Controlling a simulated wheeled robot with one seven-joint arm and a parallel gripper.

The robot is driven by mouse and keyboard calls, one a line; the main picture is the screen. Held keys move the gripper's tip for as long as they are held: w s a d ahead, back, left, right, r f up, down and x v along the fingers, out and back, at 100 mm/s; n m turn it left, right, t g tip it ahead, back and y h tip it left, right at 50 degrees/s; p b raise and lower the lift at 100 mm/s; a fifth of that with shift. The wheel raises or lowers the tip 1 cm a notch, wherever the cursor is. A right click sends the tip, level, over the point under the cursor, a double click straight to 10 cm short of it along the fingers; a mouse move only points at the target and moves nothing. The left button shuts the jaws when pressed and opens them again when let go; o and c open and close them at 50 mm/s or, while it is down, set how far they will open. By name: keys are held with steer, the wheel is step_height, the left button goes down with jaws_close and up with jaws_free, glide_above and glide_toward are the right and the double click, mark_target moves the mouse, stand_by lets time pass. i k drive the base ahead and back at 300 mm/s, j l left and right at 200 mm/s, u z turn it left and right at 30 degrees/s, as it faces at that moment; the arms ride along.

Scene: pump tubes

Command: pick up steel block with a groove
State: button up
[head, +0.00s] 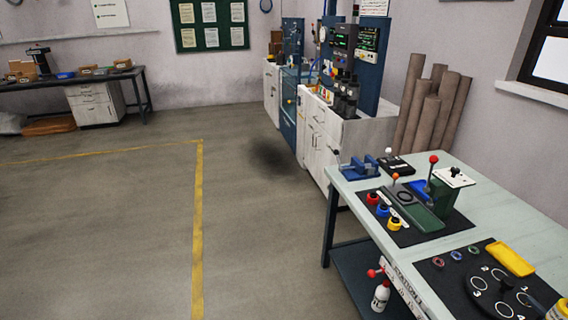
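I cannot make out a steel block with a groove for certain in the head view; at this distance the small parts are hard to tell apart. A pale block-like piece with a dark top part (454,177) is at the back right of the near workbench, beside a green fixture (440,198) with a red-knobbed lever. A blue vise-like device (359,169) sits at the bench's far left corner, with a flat black box (396,167) next to it. My gripper is not in view.
The near workbench (520,215) stands at the right, with black mats, a round black dial plate (497,293), a yellow tray (510,258) and small colored containers. A lower shelf holds a white bottle (381,295). White cabinets (318,135) stand behind. The floor at left is clear.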

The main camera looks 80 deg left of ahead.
mark_target(368, 169)
steer(key=u, duration=1.85)
steer(key=i+j+u, duration=0.1)
steer(key=u, duration=0.15)
steer(key=i+j+u, duration=0.5)
steer(key=i+u, duration=0.2)
steer(key=i, duration=0.15)
steer(key=i+j+u, duration=0.1)
steer(key=i+u, duration=0.25)
steer(key=i+z, duration=0.1)
steer(key=i, duration=0.4)
steer(key=i+j+z, duration=0.15)
steer(key=i, duration=0.3)
steer(key=i+l+z, duration=0.1)
steer(key=z, duration=0.3)
steer(key=i+z, duration=0.6)
steer(key=z, duration=0.2)
steer(key=i+z, duration=0.2)
steer(key=z, duration=0.2)
steer(key=i+j+z, duration=0.1)
steer(key=i+z, duration=0.3)
steer(key=i, duration=0.05)
